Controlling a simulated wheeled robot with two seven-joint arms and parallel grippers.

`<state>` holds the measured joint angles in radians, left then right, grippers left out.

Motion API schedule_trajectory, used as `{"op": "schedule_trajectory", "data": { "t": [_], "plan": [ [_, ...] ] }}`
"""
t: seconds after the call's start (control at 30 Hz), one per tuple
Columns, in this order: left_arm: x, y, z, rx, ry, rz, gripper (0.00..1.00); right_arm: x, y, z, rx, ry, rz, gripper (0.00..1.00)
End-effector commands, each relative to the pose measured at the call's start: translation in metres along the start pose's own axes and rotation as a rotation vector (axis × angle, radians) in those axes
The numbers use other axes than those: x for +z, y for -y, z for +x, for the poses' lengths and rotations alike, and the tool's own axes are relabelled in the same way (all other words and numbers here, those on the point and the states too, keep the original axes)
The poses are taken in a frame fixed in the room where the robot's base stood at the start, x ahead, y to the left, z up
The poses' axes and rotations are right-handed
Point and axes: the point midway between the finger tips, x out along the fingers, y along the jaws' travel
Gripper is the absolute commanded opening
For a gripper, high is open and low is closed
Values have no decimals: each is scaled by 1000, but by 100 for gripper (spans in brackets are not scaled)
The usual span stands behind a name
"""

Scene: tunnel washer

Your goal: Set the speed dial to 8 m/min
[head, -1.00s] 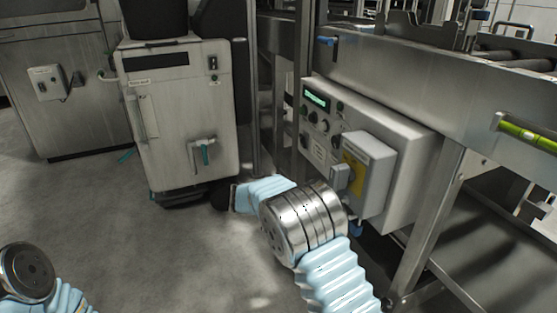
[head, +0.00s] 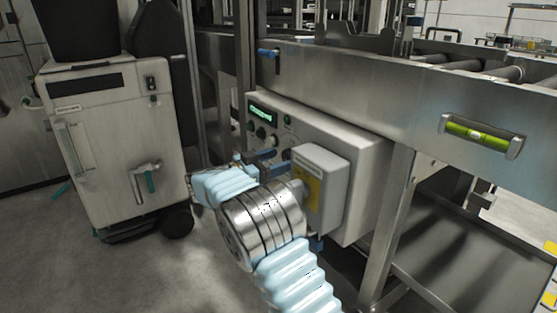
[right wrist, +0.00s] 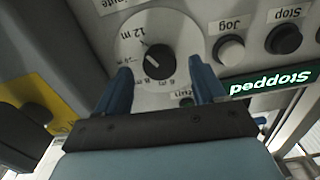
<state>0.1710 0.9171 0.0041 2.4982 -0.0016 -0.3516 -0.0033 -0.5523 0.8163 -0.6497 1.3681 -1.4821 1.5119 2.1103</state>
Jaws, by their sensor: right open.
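The speed dial (right wrist: 158,60) is a round black knob on a pale disc, seen upside down in the right wrist view. Its white mark points to the upper left, toward the printed "12 m". Smaller numbers, including an 8, are printed below the knob. My right gripper (right wrist: 162,88) is open, its two blue fingers just below the knob, one toward each side, with nothing between them. In the head view my right gripper (head: 265,160) is in front of the control panel (head: 360,165) and hides part of its controls. My left gripper is not in view.
The Jog button (right wrist: 229,50), Stop button (right wrist: 284,38) and green display reading "Stopped" (right wrist: 270,80) are beside the dial. A grey switch box (head: 324,180) juts from the panel. A white cabinet (head: 110,150) stands at the left, with floor between.

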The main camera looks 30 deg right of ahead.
Motion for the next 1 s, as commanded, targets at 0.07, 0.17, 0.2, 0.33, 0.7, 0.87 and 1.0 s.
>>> {"op": "schedule_trajectory", "data": {
  "t": [0.07,0.17,0.2,0.33,0.7,0.87,1.0],
  "plan": [
    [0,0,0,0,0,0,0,0,0,7,0,1,0,69],
    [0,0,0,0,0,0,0,0,0,12,0,1,0,69],
    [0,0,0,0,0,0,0,0,0,13,0,1,0,69],
    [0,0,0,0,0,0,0,0,0,13,0,1,0,69],
    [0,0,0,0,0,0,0,0,0,12,-1,1,-1,26],
    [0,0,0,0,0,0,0,0,0,12,-1,1,-2,13],
    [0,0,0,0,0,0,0,0,0,12,-1,2,-16,13]
  ]
}}
